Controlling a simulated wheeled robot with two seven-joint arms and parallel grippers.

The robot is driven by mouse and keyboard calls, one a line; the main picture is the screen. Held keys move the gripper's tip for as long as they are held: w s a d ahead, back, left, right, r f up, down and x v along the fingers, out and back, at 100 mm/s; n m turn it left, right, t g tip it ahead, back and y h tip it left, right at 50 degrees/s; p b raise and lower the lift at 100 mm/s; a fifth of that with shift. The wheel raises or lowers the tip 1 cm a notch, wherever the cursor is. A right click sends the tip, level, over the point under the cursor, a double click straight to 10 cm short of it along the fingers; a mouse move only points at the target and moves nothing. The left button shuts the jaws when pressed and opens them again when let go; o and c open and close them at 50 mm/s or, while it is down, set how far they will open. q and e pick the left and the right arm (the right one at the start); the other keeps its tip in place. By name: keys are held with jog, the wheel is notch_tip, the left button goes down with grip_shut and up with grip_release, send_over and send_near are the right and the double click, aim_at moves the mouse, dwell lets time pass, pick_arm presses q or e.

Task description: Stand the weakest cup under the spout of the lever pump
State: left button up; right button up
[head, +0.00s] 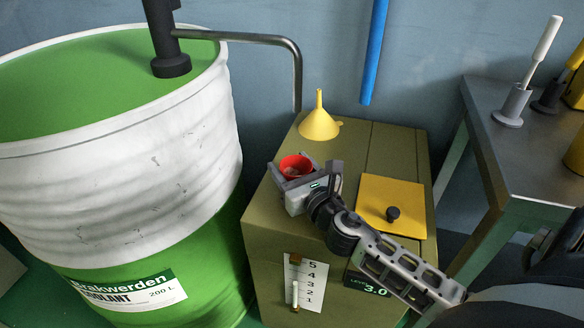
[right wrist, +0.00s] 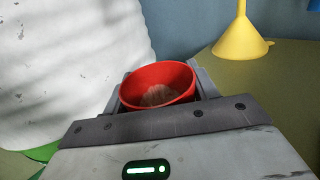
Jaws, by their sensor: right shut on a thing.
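A red cup (head: 296,165) is between the fingers of my right gripper (head: 293,178), over the olive cabinet top. The cup also shows in the right wrist view (right wrist: 157,82), roughly upright, with something pale brownish inside at the bottom. The right gripper is shut on it. Whether the cup's base touches the cabinet is hidden. The lever pump (head: 170,62) stands on the drum, and its grey spout pipe (head: 297,75) bends down behind the cup in the head view. I cannot tell whether the cup is directly under the spout's end. My left gripper is not in view.
A yellow funnel (head: 319,122) stands behind the cup, also seen in the right wrist view (right wrist: 240,40). A yellow plate with a dark knob (head: 392,205) lies right of the gripper on the cabinet (head: 262,222). The green and white drum (head: 120,170) stands at left.

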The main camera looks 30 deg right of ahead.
jog(key=shift+f, duration=0.2)
jog(key=o, duration=1)
jog(key=shift+o, duration=0.4)
